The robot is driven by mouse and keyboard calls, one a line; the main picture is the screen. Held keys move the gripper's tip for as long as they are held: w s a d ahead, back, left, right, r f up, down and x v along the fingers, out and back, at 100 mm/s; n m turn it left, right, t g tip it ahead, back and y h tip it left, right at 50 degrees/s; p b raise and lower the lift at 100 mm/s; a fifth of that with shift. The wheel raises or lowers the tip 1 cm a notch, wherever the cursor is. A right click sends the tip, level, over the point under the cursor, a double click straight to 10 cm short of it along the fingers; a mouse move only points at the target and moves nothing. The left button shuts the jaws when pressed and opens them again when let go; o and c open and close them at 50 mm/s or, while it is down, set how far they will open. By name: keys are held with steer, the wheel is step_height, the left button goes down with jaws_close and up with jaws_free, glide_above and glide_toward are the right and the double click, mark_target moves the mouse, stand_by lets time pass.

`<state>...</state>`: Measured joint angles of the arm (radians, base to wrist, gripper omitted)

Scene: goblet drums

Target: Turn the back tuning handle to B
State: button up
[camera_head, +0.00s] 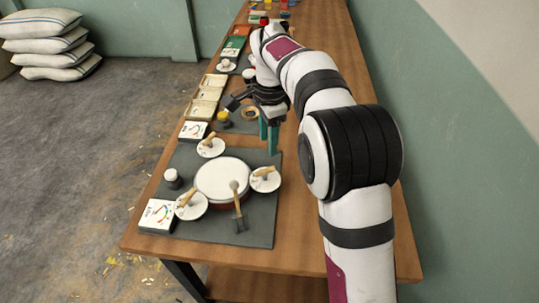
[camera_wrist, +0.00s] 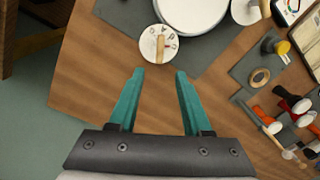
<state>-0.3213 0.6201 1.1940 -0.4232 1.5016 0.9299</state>
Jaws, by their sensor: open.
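The goblet drum (camera_head: 222,180) has a round white head and stands on a dark grey mat. Three white dials with wooden handles surround it: a far one (camera_head: 211,146), a right one (camera_head: 265,178) and a near-left one (camera_head: 190,204). I cannot tell for sure which is the back one. My gripper (camera_head: 268,135) is open and empty, above the table beyond the right dial. In the wrist view, this dial (camera_wrist: 159,44) lies ahead of my open fingers (camera_wrist: 153,74), apart from them. Its handle points roughly up-down; small letters mark its face, too small to read surely.
A mallet-like tool (camera_head: 239,208) lies at the drum's right front, and a white-topped jar (camera_head: 172,178) stands left.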

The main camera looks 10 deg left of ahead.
mark_target(267, 169)
steer(key=f, duration=1.2)
steer(key=shift+w+a+f, duration=0.15)
steer(key=shift+w+f, duration=0.15)
steer(key=shift+w, duration=0.05)
jaws_close()
